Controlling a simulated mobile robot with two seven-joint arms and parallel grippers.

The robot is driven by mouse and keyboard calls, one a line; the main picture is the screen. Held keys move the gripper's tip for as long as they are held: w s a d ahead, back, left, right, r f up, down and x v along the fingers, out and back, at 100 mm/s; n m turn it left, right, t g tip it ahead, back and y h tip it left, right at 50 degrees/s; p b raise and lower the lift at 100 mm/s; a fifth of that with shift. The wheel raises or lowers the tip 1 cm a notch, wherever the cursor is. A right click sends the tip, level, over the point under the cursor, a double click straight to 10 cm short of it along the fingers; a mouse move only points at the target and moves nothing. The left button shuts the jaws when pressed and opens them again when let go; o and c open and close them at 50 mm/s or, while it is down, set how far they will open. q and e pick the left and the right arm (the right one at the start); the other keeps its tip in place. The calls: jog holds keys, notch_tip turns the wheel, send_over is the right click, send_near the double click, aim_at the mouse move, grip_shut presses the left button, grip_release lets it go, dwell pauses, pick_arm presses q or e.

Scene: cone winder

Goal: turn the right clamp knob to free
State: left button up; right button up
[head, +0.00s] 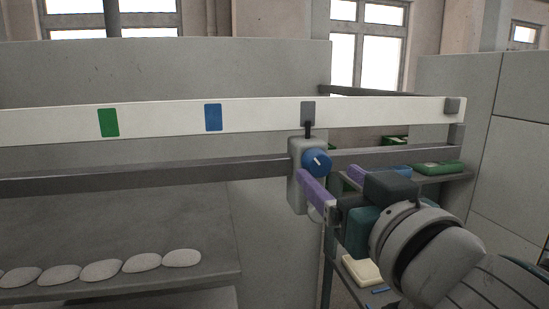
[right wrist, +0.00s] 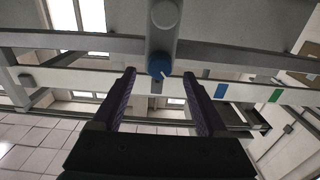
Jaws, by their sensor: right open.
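The clamp knob (head: 317,160) is blue with a white pointer line and sits on a grey clamp body (head: 297,185) on the dark lower rail. A black pointer (head: 309,129) rises from the clamp to the grey mark (head: 308,111) on the white scale bar. My right gripper (head: 312,190), with purple fingers, is open just below the knob. In the right wrist view the knob (right wrist: 160,67) appears between the tips of the open fingers (right wrist: 158,75), with a gap on both sides; I cannot tell the remaining depth. My left gripper is not in view.
The white bar (head: 160,119) also carries a green mark (head: 109,123) and a blue mark (head: 213,117). Several pale oval pieces (head: 101,270) lie on the grey shelf at lower left. A rack with green trays (head: 437,168) stands behind my right arm.

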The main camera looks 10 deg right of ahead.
aim_at(321, 168)
jog(key=shift+w, duration=2)
grip_shut()
